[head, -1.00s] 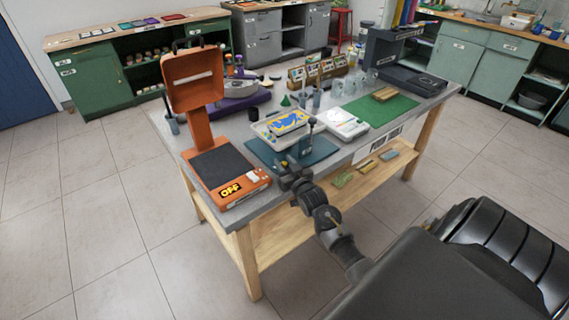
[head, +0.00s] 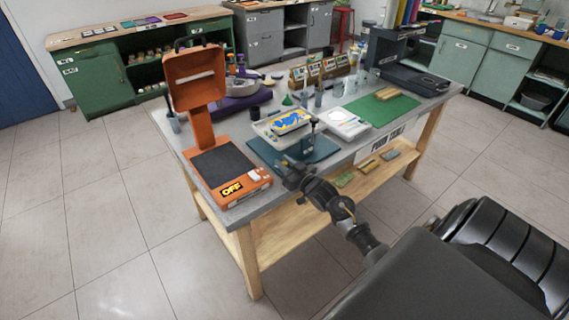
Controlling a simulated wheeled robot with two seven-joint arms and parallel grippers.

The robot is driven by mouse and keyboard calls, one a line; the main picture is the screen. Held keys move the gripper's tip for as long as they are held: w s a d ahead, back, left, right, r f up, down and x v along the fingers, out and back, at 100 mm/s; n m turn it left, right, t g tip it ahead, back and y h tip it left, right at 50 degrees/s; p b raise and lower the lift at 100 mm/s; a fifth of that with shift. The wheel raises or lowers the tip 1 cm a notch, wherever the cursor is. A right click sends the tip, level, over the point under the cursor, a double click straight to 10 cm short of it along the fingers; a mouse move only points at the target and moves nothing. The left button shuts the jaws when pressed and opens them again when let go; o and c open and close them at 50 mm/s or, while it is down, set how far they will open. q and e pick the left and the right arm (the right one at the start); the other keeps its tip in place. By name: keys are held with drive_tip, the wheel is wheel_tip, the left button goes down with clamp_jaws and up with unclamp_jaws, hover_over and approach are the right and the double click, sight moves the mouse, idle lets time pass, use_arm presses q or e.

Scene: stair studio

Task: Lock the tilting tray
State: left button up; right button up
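The tilting tray (head: 267,133) is a shallow white tray with blue and yellow in it. It sits over a dark teal base board (head: 262,152) near the front edge of the grey-topped table. A small dark upright part (head: 307,146) stands at the tray's front right; I cannot tell if it is the lock. My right gripper (head: 290,178) is at the table's front edge, just in front of the teal board and apart from the tray. Its fingers are too small and dark to read. My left gripper is not in view.
An orange heat press (head: 229,188) with a raised lid and an "OFF" sign stands at the table's left. A white device (head: 343,124) and a green mat (head: 382,110) lie right of the tray. Pots and bottles crowd behind. A lower wooden shelf (head: 290,215) holds small blocks.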

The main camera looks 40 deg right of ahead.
drive_tip(key=shift+o, duration=1.2)
drive_tip(key=s+b, duration=0.1)
drive_tip(key=s, duration=1)
